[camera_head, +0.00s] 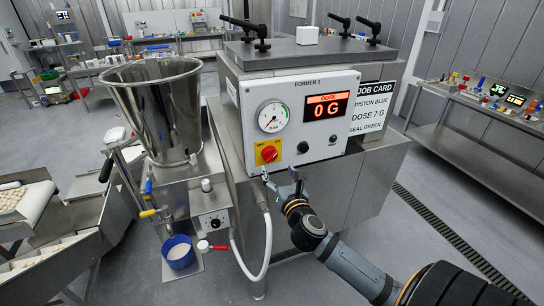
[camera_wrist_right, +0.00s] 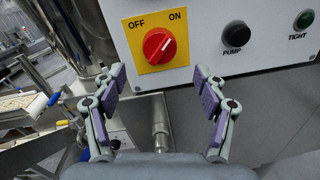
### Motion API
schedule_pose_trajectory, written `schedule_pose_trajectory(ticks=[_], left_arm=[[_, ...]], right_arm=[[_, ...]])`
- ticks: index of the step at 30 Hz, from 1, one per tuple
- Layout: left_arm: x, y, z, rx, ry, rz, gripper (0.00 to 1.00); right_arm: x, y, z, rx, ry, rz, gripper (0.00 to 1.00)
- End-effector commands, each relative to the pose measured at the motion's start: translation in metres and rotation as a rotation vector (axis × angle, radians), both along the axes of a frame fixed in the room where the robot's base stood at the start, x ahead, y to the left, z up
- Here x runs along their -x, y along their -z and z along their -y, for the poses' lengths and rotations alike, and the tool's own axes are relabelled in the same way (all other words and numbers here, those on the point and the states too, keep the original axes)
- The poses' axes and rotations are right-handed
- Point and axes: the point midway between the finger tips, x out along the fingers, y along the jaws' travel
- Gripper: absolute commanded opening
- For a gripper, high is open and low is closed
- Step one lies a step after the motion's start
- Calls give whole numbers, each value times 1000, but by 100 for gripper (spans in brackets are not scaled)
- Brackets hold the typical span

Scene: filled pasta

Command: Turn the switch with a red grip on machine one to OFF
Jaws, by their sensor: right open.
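The switch with a red grip (camera_head: 269,153) sits on a yellow plate at the lower left of the white panel marked FORMER 1 (camera_head: 305,84). In the right wrist view the red grip (camera_wrist_right: 159,46) is at the top centre, between the OFF label on the left and the ON label on the right. Its white mark points up and right, toward ON. My right gripper (camera_head: 282,180) is just below the switch in the head view, apart from it. In the wrist view the right gripper (camera_wrist_right: 160,82) is open and empty, its fingers spread below the grip. My left gripper is out of view.
A black PUMP button (camera_wrist_right: 236,35) and a green TIGHT lamp (camera_wrist_right: 304,19) are right of the switch. A pressure gauge (camera_head: 271,116) is above it. A steel hopper (camera_head: 160,110) stands left, with a white hose (camera_head: 267,240) below the panel.

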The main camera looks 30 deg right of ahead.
Motion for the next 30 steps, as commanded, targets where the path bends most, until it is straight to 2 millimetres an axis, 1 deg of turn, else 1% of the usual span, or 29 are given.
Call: schedule_pose_trajectory(ticks=[1,3,6,9,14,20,21,30], left_arm=[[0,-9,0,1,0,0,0],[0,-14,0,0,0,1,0],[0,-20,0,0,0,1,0],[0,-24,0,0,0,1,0],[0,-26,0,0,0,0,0],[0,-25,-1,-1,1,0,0],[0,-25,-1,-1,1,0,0],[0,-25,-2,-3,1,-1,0]], right_arm=[[-12,-5,4,-3,4,2,72],[-26,-6,8,-2,3,2,72],[-44,-5,13,-3,1,2,72],[-57,-3,18,1,1,0,72],[-66,-1,20,2,0,-1,72],[-66,0,20,3,-1,-1,72],[-66,0,20,3,-1,-1,71],[-66,0,20,3,-1,-1,30]])
